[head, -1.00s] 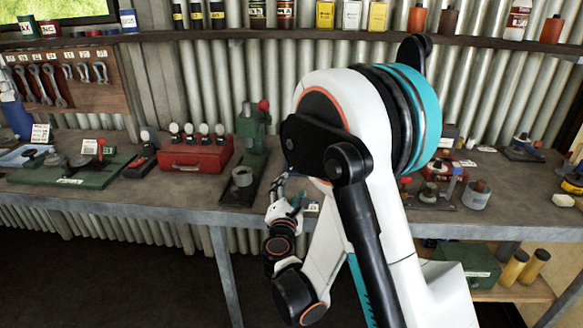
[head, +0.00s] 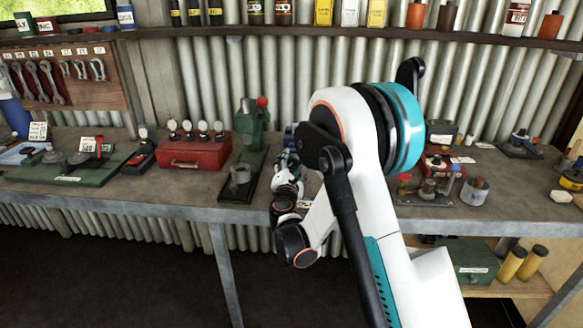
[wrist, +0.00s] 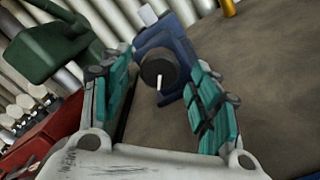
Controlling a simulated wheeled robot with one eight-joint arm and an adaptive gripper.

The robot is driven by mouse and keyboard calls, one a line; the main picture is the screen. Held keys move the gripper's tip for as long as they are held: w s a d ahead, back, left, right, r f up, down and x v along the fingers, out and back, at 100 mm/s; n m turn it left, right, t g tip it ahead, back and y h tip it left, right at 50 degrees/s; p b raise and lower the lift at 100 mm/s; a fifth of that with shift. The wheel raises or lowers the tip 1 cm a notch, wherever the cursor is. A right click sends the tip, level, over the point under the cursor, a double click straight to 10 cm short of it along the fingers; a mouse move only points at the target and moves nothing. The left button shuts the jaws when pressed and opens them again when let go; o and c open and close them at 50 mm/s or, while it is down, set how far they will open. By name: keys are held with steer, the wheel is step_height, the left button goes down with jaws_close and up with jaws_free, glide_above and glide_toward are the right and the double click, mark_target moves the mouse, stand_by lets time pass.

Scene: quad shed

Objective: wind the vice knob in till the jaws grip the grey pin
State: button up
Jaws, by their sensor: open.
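The blue vice (wrist: 181,45) stands on the bench ahead of my gripper in the wrist view. Its round black knob (wrist: 155,65), with a white mark on its face, points toward the camera. My gripper (wrist: 160,78) is open, with one teal-padded finger on each side of the knob in the picture. I see gaps between the fingers and the knob; how deep the knob sits between them is unclear. In the head view my gripper (head: 290,160) is over the bench and mostly hides the vice. I cannot make out the grey pin or the jaw gap for certain.
A green press (head: 250,125) with a dark base stands just left of my gripper. A red box (head: 190,152) with several gauges is further left. Bare bench (wrist: 255,70) lies right of the vice in the wrist view. The corrugated wall is behind.

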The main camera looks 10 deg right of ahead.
steer(key=shift+w+d, duration=0.15)
steer(key=shift+w, duration=0.25)
steer(key=shift+c, duration=0.2)
steer(key=c, duration=1)
steer(key=shift+r+m, duration=0.1)
steer(key=shift+m, duration=1.7)
steer(key=o, duration=1)
steer(key=shift+o, duration=0.2)
